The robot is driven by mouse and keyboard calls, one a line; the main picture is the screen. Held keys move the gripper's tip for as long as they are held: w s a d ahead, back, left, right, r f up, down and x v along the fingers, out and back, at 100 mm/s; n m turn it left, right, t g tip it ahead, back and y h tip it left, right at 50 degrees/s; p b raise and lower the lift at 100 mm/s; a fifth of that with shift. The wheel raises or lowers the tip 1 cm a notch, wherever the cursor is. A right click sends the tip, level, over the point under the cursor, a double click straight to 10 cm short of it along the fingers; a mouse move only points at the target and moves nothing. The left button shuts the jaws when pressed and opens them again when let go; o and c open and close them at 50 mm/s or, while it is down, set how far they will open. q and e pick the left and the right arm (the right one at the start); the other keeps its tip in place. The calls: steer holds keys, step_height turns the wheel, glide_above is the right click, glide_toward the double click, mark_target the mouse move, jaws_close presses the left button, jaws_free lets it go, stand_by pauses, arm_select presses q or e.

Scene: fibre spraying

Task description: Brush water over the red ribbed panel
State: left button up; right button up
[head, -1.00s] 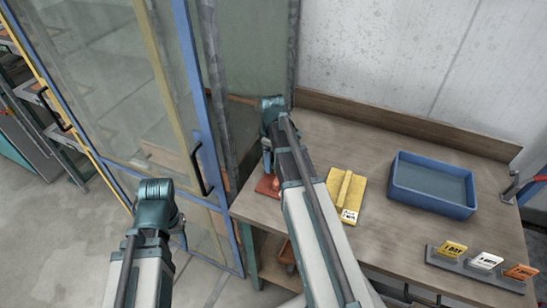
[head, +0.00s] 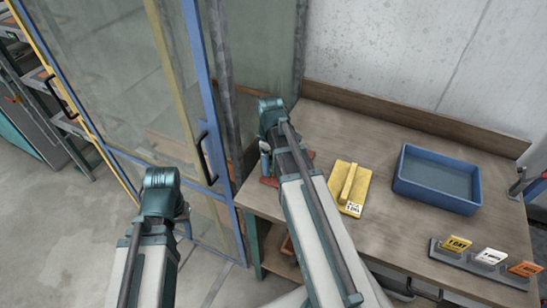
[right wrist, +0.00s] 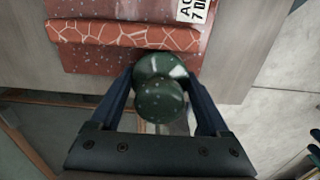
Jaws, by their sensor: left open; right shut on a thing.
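The red ribbed panel (head: 269,182) lies at the left end of the workbench, mostly hidden under my right arm in the head view. In the right wrist view the red panel (right wrist: 110,60) shows pale speckles, a raised rib with a cracked pattern, and part of a white label. My right gripper (right wrist: 160,88) is shut on a dark green rounded handle (right wrist: 160,101), beside the panel's near edge. The handle's lower end is hidden, so contact with the panel cannot be told. My left gripper (head: 187,228) is open, mostly hidden behind its arm, over the floor left of the bench.
A yellow ribbed panel (head: 361,187) with a label lies mid-bench. A blue tray (head: 400,185) stands to its right. Yellow, white and orange tags sit in a grey holder (head: 480,264) near the front edge. A blue-framed glass door (head: 213,130) stands close left of the bench.

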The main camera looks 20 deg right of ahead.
steer(key=shift+s+a, duration=0.35)
steer(key=shift+a, duration=0.05)
steer(key=shift+f, duration=0.1)
step_height(320, 180, up, 6)
steer(key=p, duration=0.6)
steer(key=shift+w+d, duration=0.1)
steer(key=shift+w, duration=0.05)
step_height(320, 180, up, 3)
steer(key=p, duration=0.3)
stand_by(0.7)
